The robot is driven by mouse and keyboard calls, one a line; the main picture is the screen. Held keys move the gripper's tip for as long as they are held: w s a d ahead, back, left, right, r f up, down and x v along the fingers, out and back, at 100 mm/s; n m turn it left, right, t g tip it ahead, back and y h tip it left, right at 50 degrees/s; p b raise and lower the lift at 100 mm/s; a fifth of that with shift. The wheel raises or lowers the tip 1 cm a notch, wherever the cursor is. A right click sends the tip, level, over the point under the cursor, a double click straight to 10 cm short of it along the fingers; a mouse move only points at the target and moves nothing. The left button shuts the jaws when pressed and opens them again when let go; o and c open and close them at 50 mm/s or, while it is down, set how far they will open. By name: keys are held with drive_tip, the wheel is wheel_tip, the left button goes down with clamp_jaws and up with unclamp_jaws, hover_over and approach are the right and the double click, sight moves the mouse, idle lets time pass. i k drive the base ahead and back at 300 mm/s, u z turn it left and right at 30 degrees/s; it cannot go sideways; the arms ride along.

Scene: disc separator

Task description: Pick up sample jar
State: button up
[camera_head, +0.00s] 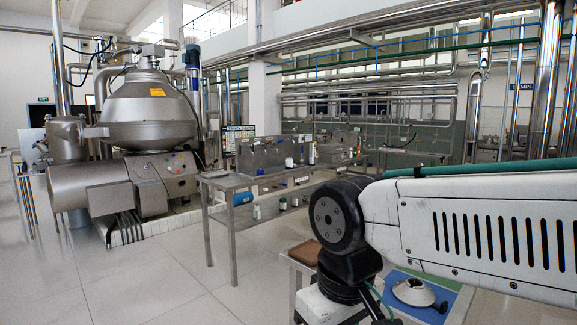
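My gripper is out of view; only the links of my arm show at the right. No sample jar can be made out for certain. A small light container (289,162) stands on the steel workbench (222,184) in the middle distance. Small pale containers (257,211) and (283,204) stand on the bench's lower shelf. They are too small to tell which, if any, is the jar.
A large steel disc separator (150,105) stands at the left. A blue cylinder (243,198) lies on the lower shelf. Close by at the lower right are a brown block (305,252), a blue mat (440,307) and a white domed object (413,292). Open tiled floor lies at the front left.

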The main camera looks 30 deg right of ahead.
sight(288, 160)
drive_tip(key=i, duration=5.3)
drive_tip(key=z, duration=3.1)
drive_tip(key=i, duration=1.3)
